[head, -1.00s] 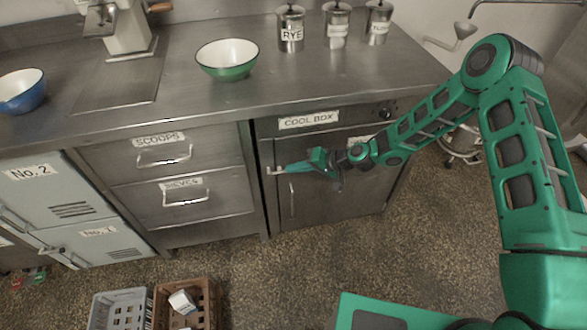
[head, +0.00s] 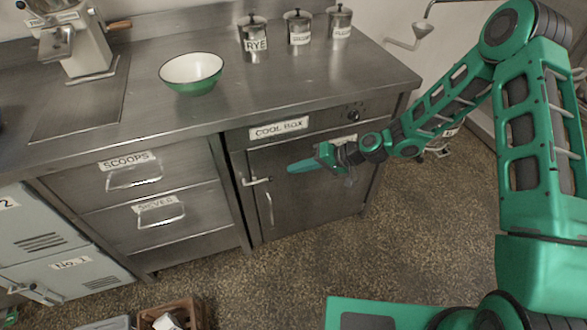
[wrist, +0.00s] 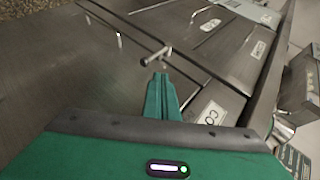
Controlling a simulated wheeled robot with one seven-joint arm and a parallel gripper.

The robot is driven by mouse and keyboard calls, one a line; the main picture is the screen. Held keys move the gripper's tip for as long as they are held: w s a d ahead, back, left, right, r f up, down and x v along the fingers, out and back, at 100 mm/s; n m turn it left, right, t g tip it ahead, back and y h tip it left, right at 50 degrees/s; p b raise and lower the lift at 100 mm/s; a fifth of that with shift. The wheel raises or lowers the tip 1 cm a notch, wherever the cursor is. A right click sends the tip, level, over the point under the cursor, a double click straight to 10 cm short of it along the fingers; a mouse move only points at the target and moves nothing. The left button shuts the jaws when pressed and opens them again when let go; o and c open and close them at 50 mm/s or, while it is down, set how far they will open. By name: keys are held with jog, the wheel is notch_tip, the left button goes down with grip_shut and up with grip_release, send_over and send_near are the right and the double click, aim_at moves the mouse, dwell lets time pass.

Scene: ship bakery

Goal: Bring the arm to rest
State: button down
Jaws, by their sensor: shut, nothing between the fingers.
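My green arm reaches in from the right in the head view. My gripper (head: 291,168) is shut and empty in front of the cool box door (head: 312,182), pointing left. Its closed fingers also show in the wrist view (wrist: 160,80), with the metal door latch (wrist: 157,56) just beyond the tips. In the head view the latch (head: 257,181) is to the left of the fingertips, with a gap between them. The cool box door looks closed.
The steel counter (head: 300,85) above holds a green bowl (head: 192,72), several labelled canisters (head: 253,34) and a grinder-like machine (head: 70,40). Drawers (head: 133,177) are left of the cool box. A brown crate (head: 185,310) stands on the floor. Speckled floor in front is open.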

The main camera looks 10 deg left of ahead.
dwell(0.4)
jog(key=s+d+r+m+h, duration=0.1)
jog(key=s+d+r+h, duration=0.3)
jog(key=d, duration=0.7)
jog(key=s+d+r+h, duration=0.1)
jog(key=d+r+h, duration=0.1)
jog(key=d+r, duration=0.65)
jog(key=s+d+r+m+h, duration=0.1)
jog(key=s+d+r+h, duration=0.15)
jog(key=d, duration=1.15)
jog(key=s+d+r+m+h, duration=0.3)
jog(key=s+d+r, duration=0.5)
jog(key=s+d, duration=0.35)
jog(key=s+d+r+m, duration=0.1)
jog(key=s+r+m, duration=0.1)
jog(key=s, duration=0.5)
jog(key=s+d+r+m+g, duration=0.1)
jog(key=s+d, duration=0.1)
jog(key=s, duration=0.5)
jog(key=shift+r+m, duration=0.35)
jog(key=shift+m, duration=0.05)
jog(key=shift+s, duration=0.1)
